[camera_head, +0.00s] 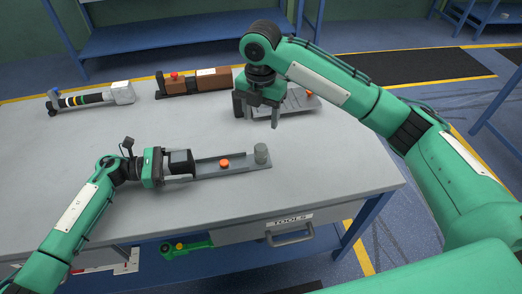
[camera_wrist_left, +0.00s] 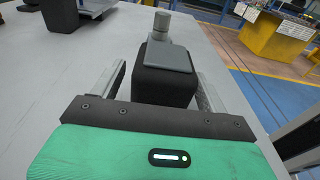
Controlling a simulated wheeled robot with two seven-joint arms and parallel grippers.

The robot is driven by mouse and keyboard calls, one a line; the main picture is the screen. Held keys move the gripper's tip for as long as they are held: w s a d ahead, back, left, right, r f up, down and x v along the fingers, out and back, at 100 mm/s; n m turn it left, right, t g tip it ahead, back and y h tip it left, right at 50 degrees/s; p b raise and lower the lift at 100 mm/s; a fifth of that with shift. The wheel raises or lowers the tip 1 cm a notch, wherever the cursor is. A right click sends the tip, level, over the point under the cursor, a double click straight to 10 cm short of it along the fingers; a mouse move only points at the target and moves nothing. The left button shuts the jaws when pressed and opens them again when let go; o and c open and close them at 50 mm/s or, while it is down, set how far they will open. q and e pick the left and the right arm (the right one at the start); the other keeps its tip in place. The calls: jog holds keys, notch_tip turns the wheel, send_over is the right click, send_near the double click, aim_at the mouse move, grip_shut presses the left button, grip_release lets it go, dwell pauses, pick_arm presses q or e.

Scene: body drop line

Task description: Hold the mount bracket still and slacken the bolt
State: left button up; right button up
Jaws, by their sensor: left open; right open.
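A long grey bracket-like part (camera_head: 205,165) lies on the near part of the table, with a black block (camera_head: 180,161) at its left end. An orange bolt head (camera_head: 224,163) sits on its middle and a grey cylinder (camera_head: 261,152) stands at its right end. My left gripper (camera_head: 188,165) is open, its fingers on either side of the black block. The left wrist view shows the block (camera_wrist_left: 166,80) between the fingers (camera_wrist_left: 155,88), with visible gaps. My right gripper (camera_head: 258,118) is open and points down beside a grey slotted plate (camera_head: 290,104), partly hiding it.
An orange knob (camera_head: 309,93) shows by the slotted plate. A brown block-like item (camera_head: 205,80) with a red knob and a tool with a striped handle (camera_head: 85,100) lie at the back of the table (camera_head: 70,170). The table's middle left is clear. A drawer (camera_head: 275,229) hangs below.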

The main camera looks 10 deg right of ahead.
pick_arm(q)
jog(key=a, duration=0.8)
jog(key=a+r, duration=0.1)
jog(key=a, duration=0.3)
